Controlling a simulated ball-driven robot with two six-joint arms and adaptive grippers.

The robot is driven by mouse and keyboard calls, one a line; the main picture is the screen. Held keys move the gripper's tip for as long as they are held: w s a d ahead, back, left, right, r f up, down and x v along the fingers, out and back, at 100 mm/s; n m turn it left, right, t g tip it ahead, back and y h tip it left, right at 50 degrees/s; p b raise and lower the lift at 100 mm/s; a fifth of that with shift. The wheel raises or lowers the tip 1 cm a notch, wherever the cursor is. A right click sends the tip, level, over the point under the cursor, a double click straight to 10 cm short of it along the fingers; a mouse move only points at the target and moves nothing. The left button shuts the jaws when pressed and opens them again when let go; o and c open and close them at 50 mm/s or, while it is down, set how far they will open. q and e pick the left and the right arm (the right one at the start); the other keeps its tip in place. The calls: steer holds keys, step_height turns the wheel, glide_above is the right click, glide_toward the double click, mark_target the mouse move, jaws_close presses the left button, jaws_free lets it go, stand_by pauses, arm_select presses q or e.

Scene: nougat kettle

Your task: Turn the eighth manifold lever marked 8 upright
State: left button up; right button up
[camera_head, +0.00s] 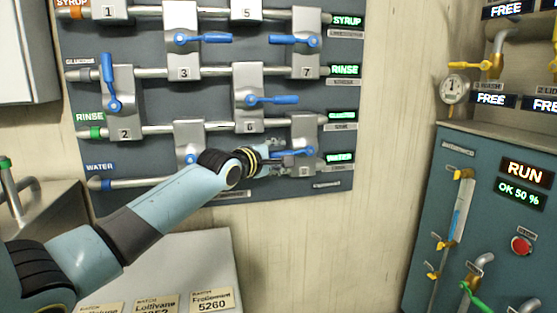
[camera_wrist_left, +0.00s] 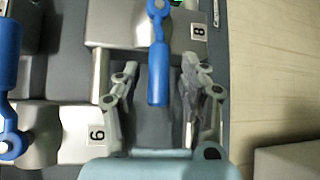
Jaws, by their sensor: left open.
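The lever marked 8 is a blue handle (camera_head: 308,151) on a grey valve block (camera_head: 304,130) at the lower right of the manifold panel. It lies level, with its handle to the left. In the left wrist view, the handle (camera_wrist_left: 157,75) hangs beside the label 8 (camera_wrist_left: 199,31). My left gripper (camera_head: 284,154) is open, with its fingers on either side of the handle. In the left wrist view, gaps show between the handle and both fingers of this gripper (camera_wrist_left: 158,88). In the head view the gripper partly covers the handle.
Lever 6 (camera_head: 272,100) lies level above my gripper; lever 7 (camera_head: 293,40) is higher up. Lever 2 (camera_head: 110,85) stands along the vertical. My arm partly hides the lever (camera_head: 190,158) at lower middle. A teal cabinet (camera_head: 425,190) stands right; bare wall lies between.

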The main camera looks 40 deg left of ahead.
arm_select(q)
steer(key=shift+c, duration=0.4)
arm_select(e)
steer(key=shift+d, duration=0.3)
arm_select(q)
jaws_close()
